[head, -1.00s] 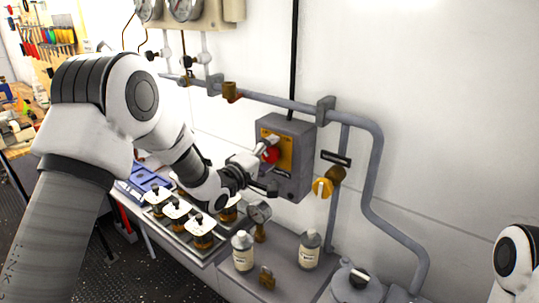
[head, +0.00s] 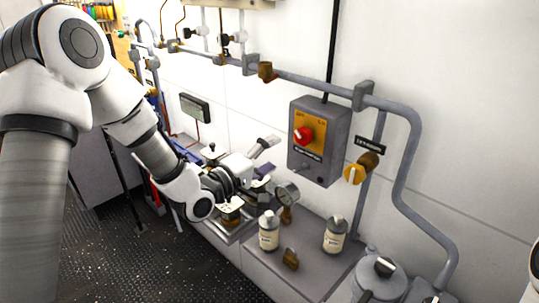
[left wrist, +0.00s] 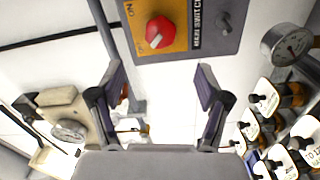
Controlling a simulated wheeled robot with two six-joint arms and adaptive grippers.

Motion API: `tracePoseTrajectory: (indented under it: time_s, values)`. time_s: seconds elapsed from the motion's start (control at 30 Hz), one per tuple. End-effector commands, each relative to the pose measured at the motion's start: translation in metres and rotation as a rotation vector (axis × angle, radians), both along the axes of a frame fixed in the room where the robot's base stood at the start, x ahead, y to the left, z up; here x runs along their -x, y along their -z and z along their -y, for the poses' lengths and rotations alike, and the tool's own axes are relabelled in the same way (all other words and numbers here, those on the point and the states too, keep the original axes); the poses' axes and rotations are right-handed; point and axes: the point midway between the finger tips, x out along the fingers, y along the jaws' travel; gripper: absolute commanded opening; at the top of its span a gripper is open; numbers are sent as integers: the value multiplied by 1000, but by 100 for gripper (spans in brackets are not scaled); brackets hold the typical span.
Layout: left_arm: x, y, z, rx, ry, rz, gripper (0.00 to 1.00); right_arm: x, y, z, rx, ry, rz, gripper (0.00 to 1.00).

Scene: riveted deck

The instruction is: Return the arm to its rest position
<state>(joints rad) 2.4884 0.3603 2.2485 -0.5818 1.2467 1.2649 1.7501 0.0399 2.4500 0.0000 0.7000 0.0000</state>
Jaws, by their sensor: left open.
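My left arm comes in from the left in the head view. Its gripper (head: 268,168) is open and empty, left of and below the grey switch box (head: 327,172) on the wall, apart from it. The box has an orange plate with a red knob (head: 303,136), now uncovered. In the left wrist view, the red knob (left wrist: 159,32) shows beyond the two spread fingers (left wrist: 159,72), with nothing between them. My right gripper is out of view; only a bit of white arm shows at the right edge of the head view.
A gauge (head: 287,193), two bottles (head: 268,232) (head: 335,236) and a brass piece (head: 290,259) stand on the grey bench below. Pipes (head: 400,180) run along the wall. Dark deck floor (head: 130,255) is clear at lower left.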

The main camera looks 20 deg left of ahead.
Motion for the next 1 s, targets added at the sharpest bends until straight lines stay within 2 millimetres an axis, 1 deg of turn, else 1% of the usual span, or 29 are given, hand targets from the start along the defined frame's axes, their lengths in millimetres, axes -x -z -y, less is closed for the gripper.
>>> tracePoseTrajectory:
  time_s: [0.33, 0.37, 0.4, 0.47, 0.57, 0.6, 0.63, 0.67, 0.7, 0.77, 0.8, 0.87, 0.9, 0.97, 1.0]
  values:
    - [-1, 1, 0, 0, 0, -1, 76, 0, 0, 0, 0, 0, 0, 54]
    - [0, 3, 0, 0, 0, -4, 76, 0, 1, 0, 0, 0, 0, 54]
    - [0, 10, 0, -1, 0, -16, 76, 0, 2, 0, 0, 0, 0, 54]
    - [1, 30, 2, -5, 4, -49, 76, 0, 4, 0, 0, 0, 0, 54]
    - [10, 93, 13, -29, 27, -153, 76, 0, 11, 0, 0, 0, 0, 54]
    - [19, 125, 19, -40, 37, -213, 76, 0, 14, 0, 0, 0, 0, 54]
    - [27, 151, 23, -49, 42, -264, 76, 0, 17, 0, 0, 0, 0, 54]
    - [36, 177, 26, -58, 43, -319, 76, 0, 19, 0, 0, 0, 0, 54]
    - [51, 211, 29, -82, 43, -396, 76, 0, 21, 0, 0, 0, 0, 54]
    - [77, 259, 33, -144, 48, -506, 76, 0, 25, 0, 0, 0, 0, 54]
    - [97, 290, 34, -199, 57, -579, 76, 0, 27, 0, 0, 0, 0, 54]
    - [131, 333, 35, -298, 80, -687, 76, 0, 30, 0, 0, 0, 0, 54]
    - [156, 360, 34, -375, 104, -759, 76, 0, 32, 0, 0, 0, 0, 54]
    - [199, 395, 31, -506, 158, -867, 76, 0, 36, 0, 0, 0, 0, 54]
    - [229, 415, 28, -602, 210, -937, 76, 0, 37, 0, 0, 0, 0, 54]
